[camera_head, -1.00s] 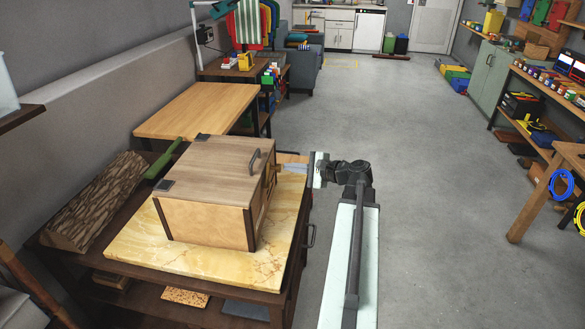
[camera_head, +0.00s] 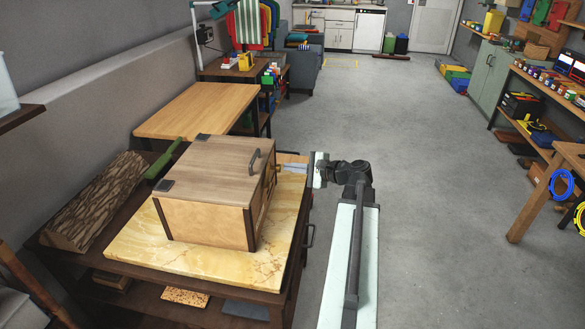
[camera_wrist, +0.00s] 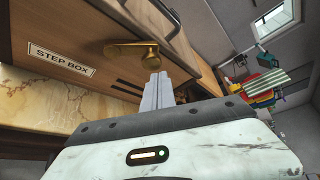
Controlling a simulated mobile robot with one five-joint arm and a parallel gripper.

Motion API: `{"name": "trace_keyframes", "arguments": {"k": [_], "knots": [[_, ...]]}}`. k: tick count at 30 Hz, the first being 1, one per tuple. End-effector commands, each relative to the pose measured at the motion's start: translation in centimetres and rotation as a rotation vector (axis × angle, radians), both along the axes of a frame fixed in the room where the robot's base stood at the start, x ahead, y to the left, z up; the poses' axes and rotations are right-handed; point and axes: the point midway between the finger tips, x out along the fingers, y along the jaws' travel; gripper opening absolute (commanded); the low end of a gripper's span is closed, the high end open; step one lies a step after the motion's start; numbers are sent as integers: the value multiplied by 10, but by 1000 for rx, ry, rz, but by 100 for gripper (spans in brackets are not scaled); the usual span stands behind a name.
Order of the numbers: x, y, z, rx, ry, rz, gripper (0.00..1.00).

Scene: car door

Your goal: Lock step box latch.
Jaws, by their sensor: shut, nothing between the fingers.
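The step box (camera_head: 210,185) is a wooden box with a closed lid and a dark handle on top, on a yellow marbled board. In the wrist view its front (camera_wrist: 75,25) carries a "STEP BOX" label (camera_wrist: 61,60). A brass latch (camera_wrist: 130,50) sits on that front, its lever lying roughly along the face. My gripper (camera_wrist: 158,80) is shut and empty, its fingertips close below the latch's right part; I cannot tell whether they touch. In the head view my gripper (camera_head: 285,168) reaches in from the right to the box's front side, and the latch is mostly hidden.
The marbled board (camera_head: 135,245) lies on a dark wooden bench. A bare wooden table (camera_head: 195,108) stands beyond. The floor (camera_head: 430,200) to the right is open.

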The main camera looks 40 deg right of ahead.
Motion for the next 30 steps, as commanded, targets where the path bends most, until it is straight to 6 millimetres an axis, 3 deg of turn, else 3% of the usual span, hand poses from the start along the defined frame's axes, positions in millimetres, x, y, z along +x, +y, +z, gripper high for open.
{"name": "trace_keyframes", "arguments": {"k": [5,9,11,18,24,30], "knots": [[5,-10,-15,0,0,1,0],[13,-29,-38,0,1,5,0],[-9,-32,-17,0,0,-2,0],[-59,-47,1,0,0,-4,0],[-79,-53,6,0,0,-1,0],[-82,-54,6,-1,0,2,0]]}}
